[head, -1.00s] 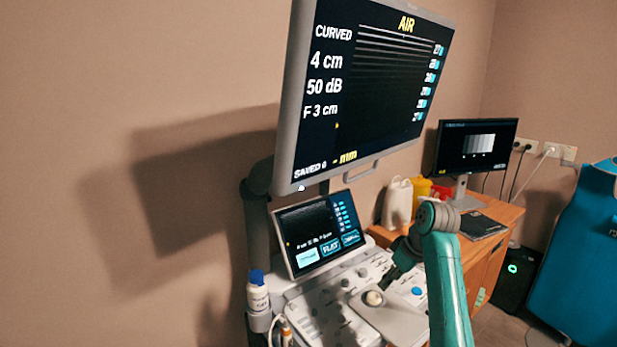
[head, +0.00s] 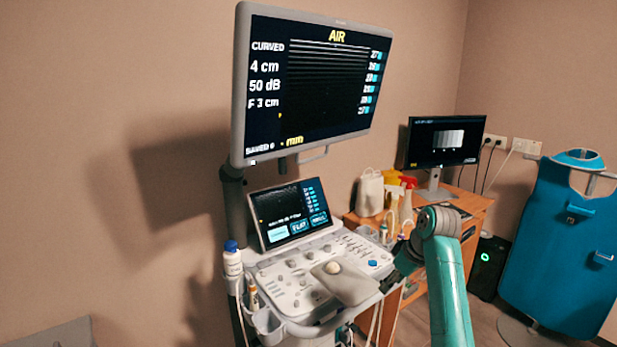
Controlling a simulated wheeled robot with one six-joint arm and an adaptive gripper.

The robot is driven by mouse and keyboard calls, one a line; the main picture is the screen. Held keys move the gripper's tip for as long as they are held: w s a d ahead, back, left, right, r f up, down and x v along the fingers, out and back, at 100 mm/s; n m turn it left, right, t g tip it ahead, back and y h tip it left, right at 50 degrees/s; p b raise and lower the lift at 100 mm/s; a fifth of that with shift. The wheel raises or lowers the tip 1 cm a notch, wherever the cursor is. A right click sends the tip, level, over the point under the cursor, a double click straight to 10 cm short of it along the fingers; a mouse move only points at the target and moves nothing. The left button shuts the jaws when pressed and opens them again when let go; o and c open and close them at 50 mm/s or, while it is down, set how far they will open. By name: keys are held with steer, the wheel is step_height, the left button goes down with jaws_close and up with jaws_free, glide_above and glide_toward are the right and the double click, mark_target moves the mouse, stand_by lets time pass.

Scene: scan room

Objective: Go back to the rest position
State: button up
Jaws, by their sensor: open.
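My arm rises at the lower right, teal with a grey joint at its top. My gripper (head: 391,280) is the small dark part to the left of that joint. It is open, points down and left, and appears at the right edge of the ultrasound console (head: 290,292). I see nothing held in it. I cannot tell whether it touches the console. The large screen (head: 325,95) above reads "AIR" and "CURVED". A smaller touch panel (head: 290,215) stands below it.
A white bottle with a blue cap (head: 232,262) stands at the console's left. A wooden desk (head: 470,205) behind my arm bears a monitor (head: 445,142), a white jug (head: 370,192) and spray bottles (head: 407,200). A blue apron on a stand (head: 560,255) is at the right.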

steer(key=s+a+f+m+t, duration=0.1)
steer(key=s+f, duration=0.4)
steer(key=f, duration=0.6)
steer(key=s+a+f+m+t, duration=0.15)
steer(key=s+f, duration=0.25)
steer(key=f, duration=0.8)
steer(key=s+f+m+t+h, duration=0.1)
steer(key=s+f, duration=0.4)
steer(key=s, duration=0.4)
steer(key=s+f+m+t+h, duration=0.1)
steer(key=s+f+m+t, duration=0.1)
steer(key=s+f, duration=0.5)
steer(key=s+r+m+t+h, duration=0.1)
steer(key=s+r, duration=0.2)
steer(key=s, duration=0.9)
steer(key=s+r+m+t, duration=0.15)
steer(key=s+r, duration=0.25)
steer(key=s, duration=0.7)
steer(key=s+a+r+t, duration=0.1)
steer(key=s+r+t, duration=0.2)
steer(key=s+r, duration=1.1)
step_height(320, 180, up, 3)
steer(key=shift+s+f, duration=0.2)
steer(key=shift+s, duration=0.2)
